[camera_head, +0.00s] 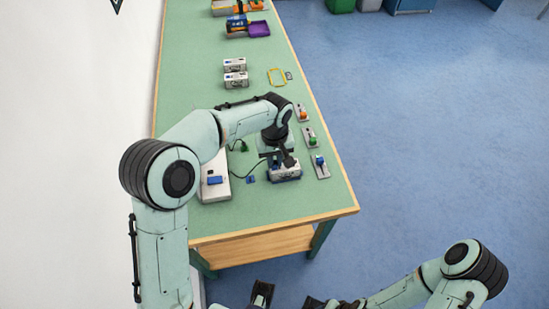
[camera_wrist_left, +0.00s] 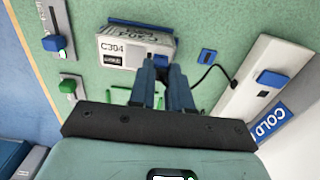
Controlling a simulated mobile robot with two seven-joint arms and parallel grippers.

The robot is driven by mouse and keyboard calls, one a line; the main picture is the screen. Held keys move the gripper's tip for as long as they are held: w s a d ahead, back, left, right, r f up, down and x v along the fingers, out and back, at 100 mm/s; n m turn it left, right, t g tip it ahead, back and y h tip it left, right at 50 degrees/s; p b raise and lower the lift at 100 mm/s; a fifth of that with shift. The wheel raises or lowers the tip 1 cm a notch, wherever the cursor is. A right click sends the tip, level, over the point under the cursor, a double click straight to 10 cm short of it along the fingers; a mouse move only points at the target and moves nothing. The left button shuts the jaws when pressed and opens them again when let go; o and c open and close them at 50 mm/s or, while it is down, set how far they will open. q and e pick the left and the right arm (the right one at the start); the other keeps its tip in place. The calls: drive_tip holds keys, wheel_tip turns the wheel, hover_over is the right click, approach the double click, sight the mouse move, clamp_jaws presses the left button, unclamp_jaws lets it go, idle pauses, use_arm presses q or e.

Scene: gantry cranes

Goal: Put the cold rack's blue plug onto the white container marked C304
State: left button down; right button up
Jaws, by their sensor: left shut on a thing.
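The white container marked C304 (camera_wrist_left: 120,52) stands on the green table, its marked face showing in the left wrist view. It also shows in the head view (camera_head: 286,174), under my left gripper (camera_head: 286,160). In the left wrist view my left gripper (camera_wrist_left: 163,80) is shut on the blue plug (camera_wrist_left: 162,61), mostly hidden between the fingers, at the container's edge. I cannot tell whether plug and container touch. A dark cable runs from the fingers towards the white cold rack (camera_wrist_left: 238,88), also in the head view (camera_head: 217,192). My right gripper (camera_head: 312,303) is at the bottom edge, partly cut off.
Switch boxes with blue (camera_head: 320,160), green (camera_head: 309,134) and orange (camera_head: 301,111) parts line the table's right side. A flat blue piece (camera_wrist_left: 208,55) lies between container and rack. Two white containers (camera_head: 235,79) and a purple tray (camera_head: 259,29) stand farther back.

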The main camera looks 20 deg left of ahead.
use_arm(q)
drive_tip(key=shift+f, duration=0.2)
idle(0.5)
drive_tip(key=c, duration=0.5)
unclamp_jaws()
drive_tip(key=shift+r, duration=0.1)
drive_tip(key=shift+r+p, duration=2.5)
drive_tip(key=shift+r, duration=1)
use_arm(e)
drive_tip(key=r, duration=0.1)
drive_tip(key=w+r, duration=0.1)
drive_tip(key=r, duration=0.1)
drive_tip(key=w+r, duration=0.1)
drive_tip(key=r, duration=0.1)
drive_tip(key=shift+r, duration=0.15)
use_arm(q)
drive_tip(key=shift+f, duration=0.1)
use_arm(e)
drive_tip(key=shift+s, duration=0.1)
